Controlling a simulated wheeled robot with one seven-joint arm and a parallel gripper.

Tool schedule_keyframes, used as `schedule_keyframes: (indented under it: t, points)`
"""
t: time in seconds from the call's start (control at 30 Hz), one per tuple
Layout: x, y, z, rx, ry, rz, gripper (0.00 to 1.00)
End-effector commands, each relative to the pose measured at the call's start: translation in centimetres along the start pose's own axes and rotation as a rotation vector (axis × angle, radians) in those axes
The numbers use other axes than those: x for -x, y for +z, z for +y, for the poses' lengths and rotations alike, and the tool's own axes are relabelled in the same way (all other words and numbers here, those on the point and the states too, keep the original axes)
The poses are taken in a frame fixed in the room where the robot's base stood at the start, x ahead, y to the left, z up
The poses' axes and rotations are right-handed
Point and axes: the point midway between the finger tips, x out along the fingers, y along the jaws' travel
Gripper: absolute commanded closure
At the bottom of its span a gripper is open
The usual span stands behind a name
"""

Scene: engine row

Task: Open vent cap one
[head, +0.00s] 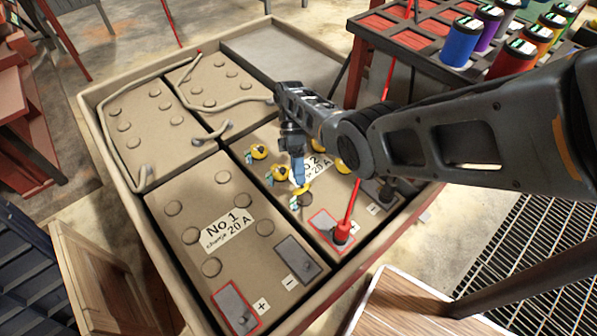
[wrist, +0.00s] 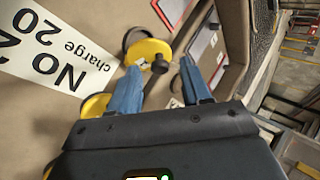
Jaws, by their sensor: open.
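My gripper (head: 299,182) points down over the battery marked No. 2 (head: 288,207). In the wrist view my gripper (wrist: 160,66) is open, its two blue fingers apart, with nothing held. A yellow vent cap (wrist: 148,53) with a dark knob lies just ahead of and between the fingertips; a dark round rim shows beside it. That cap also shows in the head view (head: 302,191), partly hidden by the fingers. Other yellow caps stand on the same battery, at the left (head: 258,151), nearer (head: 279,173) and right (head: 342,166). I cannot tell which cap is number one.
The battery marked No. 1 (head: 198,238) with round grey caps sits at the front left of the tray. A red cable clamp (head: 343,232) rises from a No. 2 terminal. Coloured cans (head: 462,42) stand on a rack at the upper right.

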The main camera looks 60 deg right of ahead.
Motion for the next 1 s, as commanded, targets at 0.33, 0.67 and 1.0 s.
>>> schedule_keyframes:
  t: [0.33,0.67,1.0]
  points:
    - [5.3,0.0,0.0,0.000,0.002,0.000,0.52]
    - [7.5,0.0,0.0,0.000,-0.001,0.000,0.52]
    - [7.5,0.0,0.0,0.000,0.000,0.000,0.52]
